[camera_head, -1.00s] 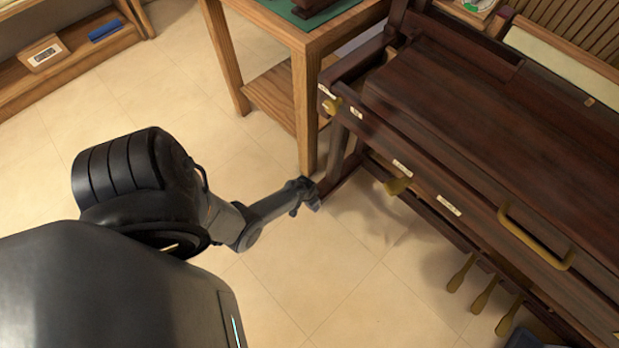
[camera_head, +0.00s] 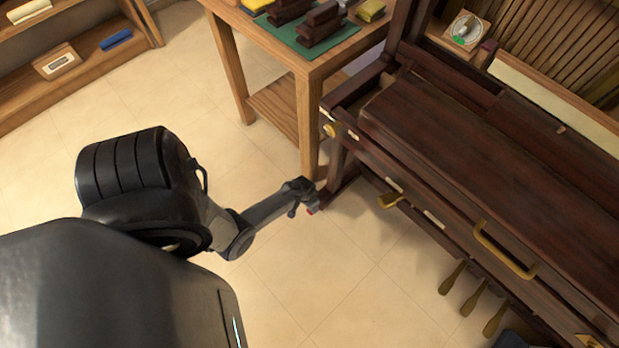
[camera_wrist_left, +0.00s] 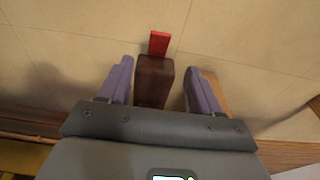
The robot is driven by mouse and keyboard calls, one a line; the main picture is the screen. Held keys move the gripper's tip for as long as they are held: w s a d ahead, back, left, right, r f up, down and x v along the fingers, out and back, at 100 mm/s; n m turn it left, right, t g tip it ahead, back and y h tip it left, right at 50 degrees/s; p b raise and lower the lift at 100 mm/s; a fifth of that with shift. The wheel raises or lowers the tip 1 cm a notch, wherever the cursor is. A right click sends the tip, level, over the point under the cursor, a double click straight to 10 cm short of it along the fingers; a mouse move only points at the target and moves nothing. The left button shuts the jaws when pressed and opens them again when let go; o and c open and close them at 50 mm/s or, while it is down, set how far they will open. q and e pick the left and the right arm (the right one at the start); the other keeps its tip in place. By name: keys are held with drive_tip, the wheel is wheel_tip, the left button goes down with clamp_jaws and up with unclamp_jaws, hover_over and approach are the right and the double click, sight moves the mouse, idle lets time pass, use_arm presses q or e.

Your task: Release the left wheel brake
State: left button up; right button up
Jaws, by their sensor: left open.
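The left wheel brake is a small red tab (camera_wrist_left: 159,44) at the end of a dark wooden piano foot (camera_wrist_left: 154,82) in the left wrist view. My left gripper (camera_wrist_left: 158,77) is open, with one purple-grey finger on each side of the dark foot. The red tab lies just beyond the fingertips, between their lines. In the head view a bit of the red tab (camera_head: 311,211) shows at the tip of my left gripper (camera_head: 305,197), low by the piano's near left leg. Whether a finger touches the foot cannot be told. My right gripper is out of view.
The dark piano (camera_head: 480,150) fills the right side, with a brass handle (camera_head: 503,252) and brass pedals (camera_head: 468,302). A wooden table (camera_head: 300,70) stands close behind the gripper. A shelf (camera_head: 75,60) is at upper left. Tiled floor (camera_head: 340,280) is open in front.

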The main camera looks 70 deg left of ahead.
use_arm(q)
drive_tip(key=shift+s+r+p, duration=0.1)
drive_tip(key=shift+r+p, duration=0.2)
drive_tip(key=shift+r, duration=0.3)
